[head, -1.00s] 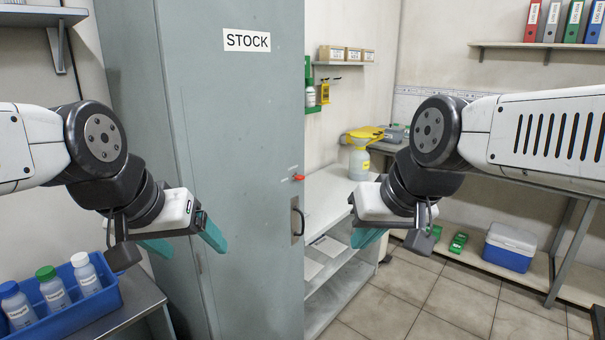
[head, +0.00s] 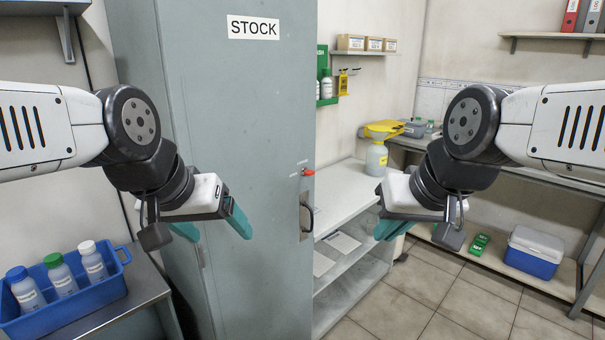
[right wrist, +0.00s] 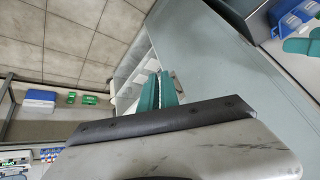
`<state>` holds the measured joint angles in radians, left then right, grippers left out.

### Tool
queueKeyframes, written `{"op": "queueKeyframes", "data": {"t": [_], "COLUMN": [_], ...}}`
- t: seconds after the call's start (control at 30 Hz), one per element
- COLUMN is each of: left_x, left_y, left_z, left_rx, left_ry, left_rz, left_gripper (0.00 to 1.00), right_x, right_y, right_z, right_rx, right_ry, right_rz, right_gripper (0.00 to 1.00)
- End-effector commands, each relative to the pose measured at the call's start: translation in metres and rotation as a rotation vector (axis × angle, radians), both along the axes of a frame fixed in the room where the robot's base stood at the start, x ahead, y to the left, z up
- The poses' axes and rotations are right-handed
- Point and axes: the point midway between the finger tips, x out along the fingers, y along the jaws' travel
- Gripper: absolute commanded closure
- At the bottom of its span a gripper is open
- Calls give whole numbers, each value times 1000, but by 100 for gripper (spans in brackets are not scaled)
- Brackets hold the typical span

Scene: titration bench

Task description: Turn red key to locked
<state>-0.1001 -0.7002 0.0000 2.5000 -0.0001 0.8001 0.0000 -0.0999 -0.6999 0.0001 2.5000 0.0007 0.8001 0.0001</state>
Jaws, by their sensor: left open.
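The red key (head: 308,172) sits at the right edge of the grey STOCK cabinet's door (head: 255,120), above the dark door handle (head: 309,217). Two small labels lie above and left of the key, too small to read. The key looks roughly sideways; its exact angle is unclear. My left gripper (head: 213,229) is open and empty in front of the door, left of and below the key. My right gripper (head: 387,228) is right of the key, apart from it. In the right wrist view its teal fingers (right wrist: 158,92) are together with nothing visible between them.
A blue crate (head: 113,280) with several capped bottles stands on a bench at lower left. White shelving (head: 345,190) stands right of the cabinet, with a yellow-topped bottle (head: 376,158) on it. A blue cooler (head: 534,252) sits on a low shelf at right. Floor (head: 400,295) is clear between.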

Motion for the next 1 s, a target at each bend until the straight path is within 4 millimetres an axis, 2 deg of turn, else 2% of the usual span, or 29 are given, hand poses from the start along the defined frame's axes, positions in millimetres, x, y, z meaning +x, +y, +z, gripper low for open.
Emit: {"op": "queueKeyframes", "data": {"t": [0.03,0.13,0.2,0.37,0.47,0.6,0.73,0.87,0.9,1.0], "left_x": [0,0,0,0,0,0,0,0,0,0], "left_y": [0,0,0,0,0,0,0,0,0,0], "left_z": [0,0,0,0,0,0,0,0,0,0], "left_rx": [0,0,0,0,0,0,0,0,0,0], "left_ry": [0,0,0,0,0,0,0,0,0,0], "left_rz": [0,0,0,0,0,0,0,0,0,0], "left_gripper": [22,22,22,22,22,22,22,22,22,22], "right_x": [1,6,13,45,75,130,192,262,283,326], "right_y": [1,10,24,70,96,123,132,120,113,91], "right_z": [-1,-4,-8,-15,-16,-16,-19,-33,-40,-58], "right_rx": [8,67,152,454,663,962,1251,1550,1640,1839], "right_ry": [7,59,132,372,523,719,881,1009,1038,1092], "right_rz": [-3,-32,-71,-227,-344,-518,-690,-869,-922,-1036], "right_gripper": [82,63,51,51,51,51,51,51,51,51]}}
